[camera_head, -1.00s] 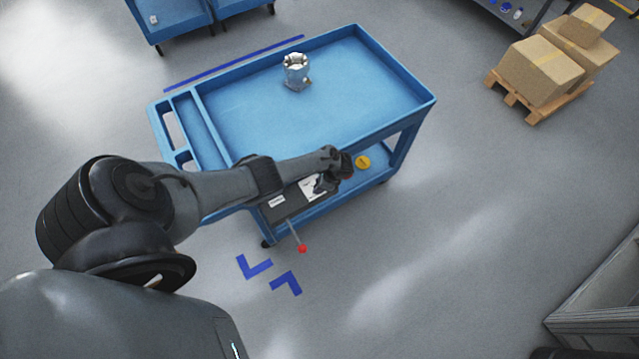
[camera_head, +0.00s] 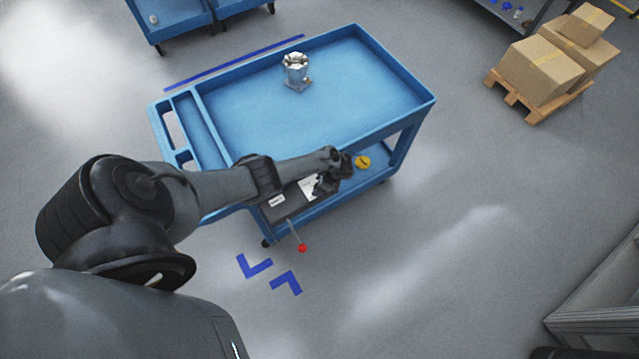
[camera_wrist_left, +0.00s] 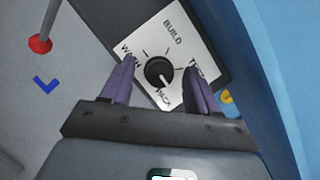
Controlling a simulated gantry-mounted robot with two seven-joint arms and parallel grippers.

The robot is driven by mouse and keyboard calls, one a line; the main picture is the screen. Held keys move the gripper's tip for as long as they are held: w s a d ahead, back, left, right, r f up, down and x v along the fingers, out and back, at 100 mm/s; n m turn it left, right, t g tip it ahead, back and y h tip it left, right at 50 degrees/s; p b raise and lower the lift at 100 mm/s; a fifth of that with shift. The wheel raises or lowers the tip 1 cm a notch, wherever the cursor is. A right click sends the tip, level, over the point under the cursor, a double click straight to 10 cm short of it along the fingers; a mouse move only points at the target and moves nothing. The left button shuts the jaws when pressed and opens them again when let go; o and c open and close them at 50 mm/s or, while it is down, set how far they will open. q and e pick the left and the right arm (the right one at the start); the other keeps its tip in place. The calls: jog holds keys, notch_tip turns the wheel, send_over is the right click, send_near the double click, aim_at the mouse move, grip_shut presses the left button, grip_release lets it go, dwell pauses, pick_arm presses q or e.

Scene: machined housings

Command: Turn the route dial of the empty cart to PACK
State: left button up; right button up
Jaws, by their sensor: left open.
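A blue cart (camera_head: 425,100) stands in the middle of the head view, with a metal housing (camera_head: 296,72) on its top tray. A dark panel (camera_head: 277,203) with white labels is on its near side. In the left wrist view the black route dial (camera_wrist_left: 159,72) sits on a white plate (camera_wrist_left: 180,52) marked WASH, BUILD, TEST and PACK. PACK is at the bottom of the plate; the dial's pointer is too small to read surely. My left gripper (camera_wrist_left: 159,66) is open, its fingers on either side of the dial; contact cannot be told. It also shows in the head view (camera_head: 328,184).
A red-tipped lever (camera_head: 303,247) sticks out below the panel. A yellow disc (camera_head: 363,162) is right of my gripper. Blue floor marks (camera_head: 286,283) lie in front. Boxes on a pallet (camera_head: 540,72) stand at right, and other blue carts (camera_head: 170,22) at the back.

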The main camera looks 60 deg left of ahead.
pick_arm(q)
jog(key=shift+w+d+r+p, duration=0.15)
jog(key=shift+r+p, duration=0.15)
jog(key=shift+r, duration=0.2)
jog(key=p+v, duration=0.3)
jog(key=v, duration=0.6)
jog(key=shift+d+r+p, duration=0.15)
jog(key=shift+r+p, duration=0.15)
jog(key=shift+r, duration=0.05)
